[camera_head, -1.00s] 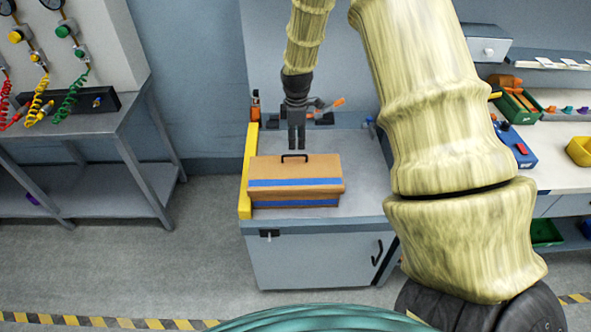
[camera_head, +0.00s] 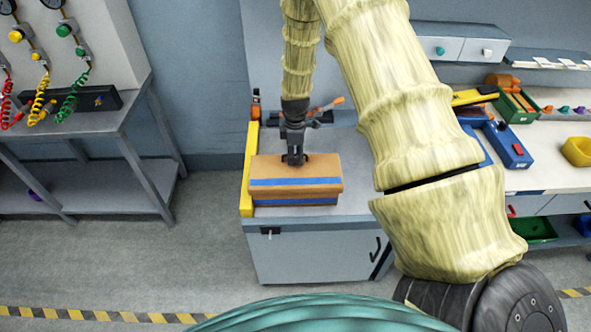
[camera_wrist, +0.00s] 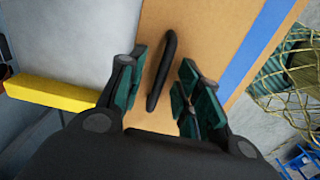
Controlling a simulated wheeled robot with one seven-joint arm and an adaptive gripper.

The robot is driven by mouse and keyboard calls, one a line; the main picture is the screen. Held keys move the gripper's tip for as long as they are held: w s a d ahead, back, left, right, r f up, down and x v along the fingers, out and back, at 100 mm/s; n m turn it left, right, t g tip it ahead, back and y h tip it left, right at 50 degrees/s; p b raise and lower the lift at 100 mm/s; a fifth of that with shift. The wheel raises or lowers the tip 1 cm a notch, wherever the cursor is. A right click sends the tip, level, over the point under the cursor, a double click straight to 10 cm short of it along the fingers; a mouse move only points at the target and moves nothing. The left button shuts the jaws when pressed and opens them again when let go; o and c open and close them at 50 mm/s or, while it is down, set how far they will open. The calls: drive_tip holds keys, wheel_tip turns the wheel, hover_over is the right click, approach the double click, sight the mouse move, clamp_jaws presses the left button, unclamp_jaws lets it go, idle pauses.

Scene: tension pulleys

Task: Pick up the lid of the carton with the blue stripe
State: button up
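The carton (camera_head: 270,202) with the blue stripe stands on a grey cabinet. Its brown lid (camera_head: 325,170) is on it, with a blue stripe along the front edge. The lid's black handle (camera_wrist: 162,70) stands between my gripper's fingers in the wrist view. My gripper (camera_head: 295,160) is right above the lid in the head view, and it hides most of the handle there. In the wrist view my gripper (camera_wrist: 160,95) is open, with a gap on both sides of the handle. The lid (camera_wrist: 205,45) fills the middle of that view.
A yellow bar (camera_head: 248,168) runs along the cabinet's left edge, close to the carton. Clamp-like tools (camera_head: 325,112) lie behind my gripper. A workbench with bins (camera_head: 578,151) is at right, a grey table (camera_head: 60,130) at left.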

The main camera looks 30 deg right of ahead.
drive_tip(key=shift+w+f, duration=0.1)
drive_tip(key=shift+f, duration=0.15)
drive_tip(key=shift+c, duration=0.2)
